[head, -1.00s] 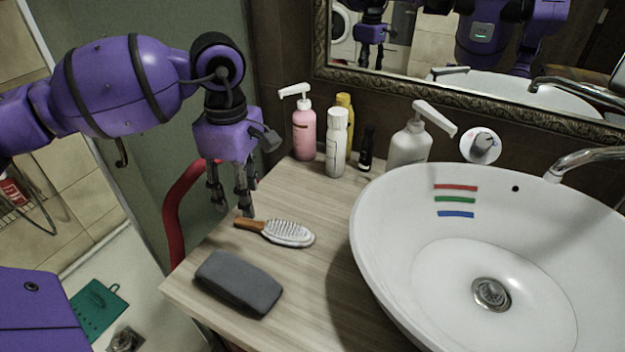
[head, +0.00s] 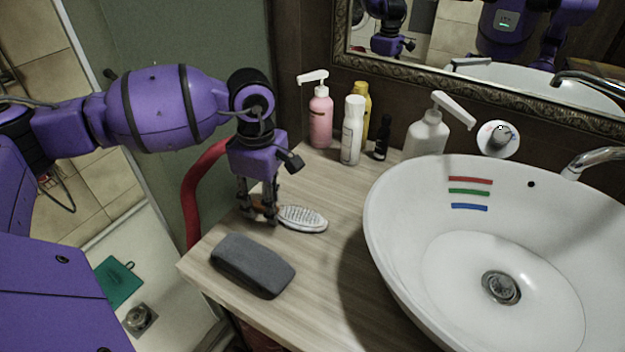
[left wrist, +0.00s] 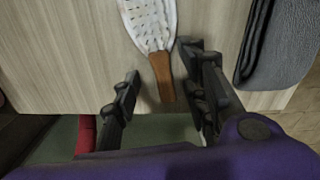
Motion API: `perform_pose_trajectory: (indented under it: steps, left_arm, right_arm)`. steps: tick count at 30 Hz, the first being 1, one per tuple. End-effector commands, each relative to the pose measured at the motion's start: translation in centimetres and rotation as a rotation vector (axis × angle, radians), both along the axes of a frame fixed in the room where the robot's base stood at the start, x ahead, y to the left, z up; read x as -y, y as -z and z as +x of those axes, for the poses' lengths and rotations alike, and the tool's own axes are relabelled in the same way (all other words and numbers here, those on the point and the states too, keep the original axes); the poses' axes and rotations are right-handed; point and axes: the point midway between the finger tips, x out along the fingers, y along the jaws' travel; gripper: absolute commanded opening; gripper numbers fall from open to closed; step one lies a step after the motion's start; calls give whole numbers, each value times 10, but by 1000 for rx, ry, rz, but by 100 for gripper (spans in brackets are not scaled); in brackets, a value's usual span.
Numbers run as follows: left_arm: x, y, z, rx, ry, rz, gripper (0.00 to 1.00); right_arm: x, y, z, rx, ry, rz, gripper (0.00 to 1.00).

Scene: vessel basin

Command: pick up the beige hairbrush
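The hairbrush (head: 303,219) lies bristles up on the wooden counter, with a white bristle head and a brown wooden handle. In the head view its handle is mostly hidden behind my left gripper (head: 259,217). In the left wrist view the brush's wooden handle (left wrist: 163,78) points down between the spread fingers of my left gripper (left wrist: 160,65). The right finger is close beside the handle, with a wider gap on the left. The fingers are open and not closed on it. My right gripper is not directly in view.
A dark grey case (head: 252,265) lies in front of the brush, near the right finger. The white basin (head: 400,250) stands to the right. A pink pump bottle (head: 321,118), white bottle (head: 352,130) and other bottles stand at the back. A red tube (head: 192,195) runs along the counter's left side.

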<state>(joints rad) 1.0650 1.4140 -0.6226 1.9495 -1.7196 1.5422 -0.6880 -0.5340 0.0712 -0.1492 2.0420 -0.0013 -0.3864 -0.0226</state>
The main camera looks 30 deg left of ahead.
Motion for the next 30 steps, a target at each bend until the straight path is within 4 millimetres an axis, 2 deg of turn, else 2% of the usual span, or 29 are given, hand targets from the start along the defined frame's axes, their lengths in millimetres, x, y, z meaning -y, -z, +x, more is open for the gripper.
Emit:
perform_pose_trajectory:
  steps: [1,8,20,26,30]
  left_arm:
    - [0,0,0,-1,0,0,30]
    - [0,0,0,-1,0,0,0]
    - [0,-6,0,1,-1,0,0]
    - [0,-29,1,3,-1,0,0]
    - [0,-51,-16,3,1,4,0]
  right_arm:
    - [0,0,2,3,-1,0,40]
    - [0,-1,4,7,-2,1,40]
    - [1,1,-4,-7,1,-2,40]
    - [2,2,-7,-12,3,-2,40]
    - [2,2,-7,-12,3,-2,40]
